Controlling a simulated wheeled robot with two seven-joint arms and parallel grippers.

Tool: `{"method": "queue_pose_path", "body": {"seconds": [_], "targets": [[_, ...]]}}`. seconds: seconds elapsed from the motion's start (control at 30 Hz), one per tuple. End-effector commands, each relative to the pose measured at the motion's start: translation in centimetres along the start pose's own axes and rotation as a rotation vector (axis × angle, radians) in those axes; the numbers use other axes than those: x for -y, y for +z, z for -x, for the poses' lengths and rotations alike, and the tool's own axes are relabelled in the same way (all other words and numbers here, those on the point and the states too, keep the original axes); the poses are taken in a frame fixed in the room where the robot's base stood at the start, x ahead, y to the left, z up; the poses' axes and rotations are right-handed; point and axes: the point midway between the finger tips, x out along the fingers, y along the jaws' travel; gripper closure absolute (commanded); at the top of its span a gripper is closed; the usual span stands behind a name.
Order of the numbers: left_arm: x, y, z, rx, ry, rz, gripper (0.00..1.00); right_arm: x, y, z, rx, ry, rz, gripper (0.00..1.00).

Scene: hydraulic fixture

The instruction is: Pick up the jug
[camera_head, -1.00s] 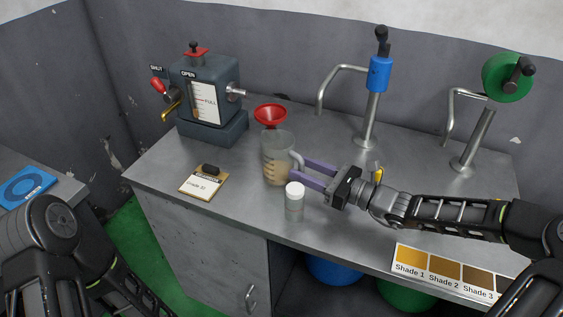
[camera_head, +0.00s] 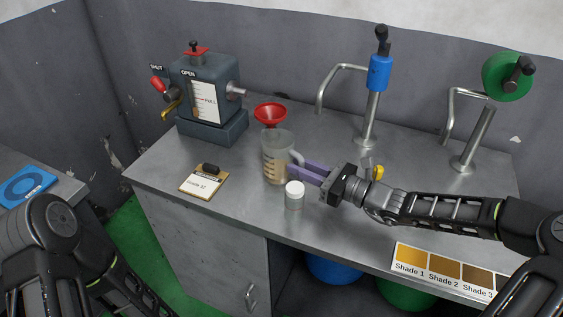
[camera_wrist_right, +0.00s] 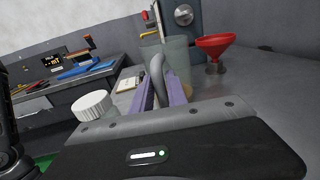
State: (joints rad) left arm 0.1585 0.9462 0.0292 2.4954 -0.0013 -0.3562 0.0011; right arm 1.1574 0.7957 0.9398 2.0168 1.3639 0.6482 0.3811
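The jug (camera_head: 276,155) is a clear, slightly tapered vessel with a grey handle and brown liquid or markings low on its side. It stands upright on the grey worktop (camera_head: 228,215). My right gripper (camera_head: 300,170) is at the handle, to the right of the jug. In the right wrist view, the jug (camera_wrist_right: 178,52) is ahead, and its handle lies between the two purple fingers (camera_wrist_right: 160,88), which are closed in on it. My left arm shows at the lower left of the head view, but its gripper is out of the picture.
A white-capped bottle (camera_head: 294,196) stands close in front of the right fingers. A red funnel (camera_head: 270,113) is behind the jug. A clipboard (camera_head: 203,181) lies left. The dispenser (camera_head: 207,95), blue tap (camera_head: 379,75) and green-wheeled tap (camera_head: 505,78) stand at the back.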

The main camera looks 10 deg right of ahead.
Motion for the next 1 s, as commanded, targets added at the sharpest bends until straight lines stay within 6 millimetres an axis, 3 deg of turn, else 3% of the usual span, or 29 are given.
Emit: {"method": "queue_pose_path", "body": {"seconds": [0.2, 1.0], "targets": [[0.0, 0.0, 0.0, 0.0, 0.0, 0.0, 0.64, 0.0, 0.0, 0.0, 0.0, 0.0, 0.0, 1.0], [0.0, 0.0, 0.0, 0.0, 0.0, 0.0, 0.64, 0.0, 0.0, 0.0, 0.0, 0.0, 0.0, 1.0]]}}
